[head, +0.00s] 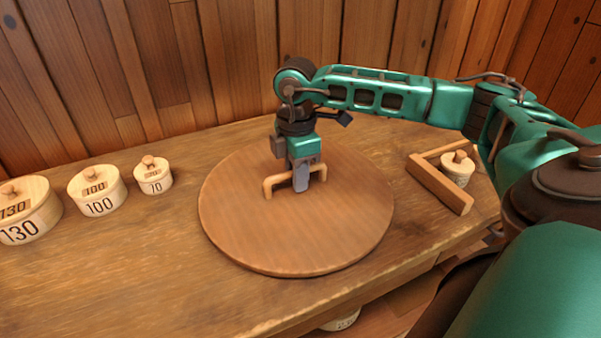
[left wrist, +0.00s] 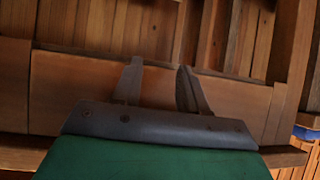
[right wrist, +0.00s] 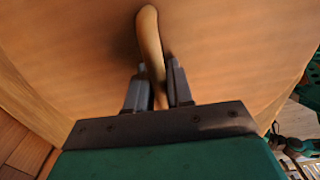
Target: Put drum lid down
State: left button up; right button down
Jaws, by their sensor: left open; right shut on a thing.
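The drum lid (head: 290,235) is a large round brown wooden disc with a bar handle (head: 274,182) on top. It is in the middle of the head view, over the wooden table. I cannot tell whether it rests on the table or hangs just above it. My right gripper (head: 301,184) comes down from above and is shut on the handle. In the right wrist view the handle (right wrist: 149,40) runs between the two fingers (right wrist: 155,88), with the lid filling the background. My left gripper (left wrist: 158,88) is open and empty in the left wrist view, away from the lid.
A wooden corner bracket (head: 440,187) with a small spool (head: 457,170) lies to the right. A plank wall stands behind. The front left of the table is clear.

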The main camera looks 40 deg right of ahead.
jog(key=shift+a, duration=0.1)
jog(key=c, duration=1)
grip_release()
notch_tip(320, 180, up, 12)
jog(key=p, duration=0.1)
